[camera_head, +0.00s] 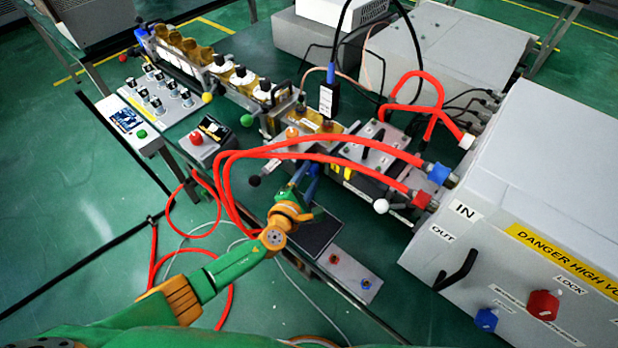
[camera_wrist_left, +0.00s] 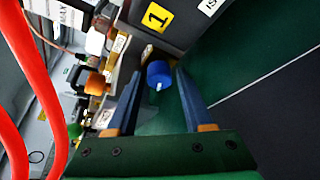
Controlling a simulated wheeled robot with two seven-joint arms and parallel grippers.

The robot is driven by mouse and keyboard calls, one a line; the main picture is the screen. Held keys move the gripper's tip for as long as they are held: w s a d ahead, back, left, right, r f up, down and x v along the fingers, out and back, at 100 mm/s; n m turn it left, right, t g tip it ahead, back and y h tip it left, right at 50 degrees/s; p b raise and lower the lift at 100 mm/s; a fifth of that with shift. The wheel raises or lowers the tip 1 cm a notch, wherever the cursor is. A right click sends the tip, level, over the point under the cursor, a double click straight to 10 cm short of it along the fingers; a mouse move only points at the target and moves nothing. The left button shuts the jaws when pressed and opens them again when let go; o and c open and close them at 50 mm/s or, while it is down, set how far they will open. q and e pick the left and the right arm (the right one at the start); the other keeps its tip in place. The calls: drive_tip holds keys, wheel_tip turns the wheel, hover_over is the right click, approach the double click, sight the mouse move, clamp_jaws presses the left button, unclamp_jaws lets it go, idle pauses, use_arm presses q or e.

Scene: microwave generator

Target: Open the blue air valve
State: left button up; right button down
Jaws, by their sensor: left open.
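A blue round knob (camera_wrist_left: 159,72) with a small white mark, likely the blue air valve, shows in the left wrist view. It appears between and slightly beyond the fingertips of my left gripper (camera_wrist_left: 157,84). The left gripper is open, one blue finger on each side of the knob; contact cannot be told. In the head view my left gripper (camera_head: 305,174) reaches the front edge of the bench assembly, below the red hoses. The knob cannot be made out clearly there behind the fingers. My right gripper is not in view.
Red hoses (camera_head: 300,155) arch above my left gripper; one is close in the wrist view (camera_wrist_left: 30,60). A large grey cabinet (camera_head: 560,190) stands at the right, with another blue knob (camera_head: 486,320) and a red knob (camera_head: 542,305). Green floor lies open at the left.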

use_arm(q)
drive_tip(key=shift+r, duration=0.1)
drive_tip(key=shift+c, duration=0.2)
clamp_jaws()
drive_tip(key=shift+a+r+p, duration=0.1)
drive_tip(key=shift+r+p, duration=0.1)
drive_tip(key=shift+p, duration=0.15)
drive_tip(key=shift+r+n+g+p, duration=0.2)
drive_tip(key=shift+n+g+p, duration=0.1)
drive_tip(key=shift+n+p, duration=0.3)
drive_tip(key=shift+f+n, duration=0.15)
drive_tip(key=shift+n, duration=0.25)
drive_tip(key=shift+f, duration=0.15)
drive_tip(key=shift+o, duration=0.2)
unclamp_jaws()
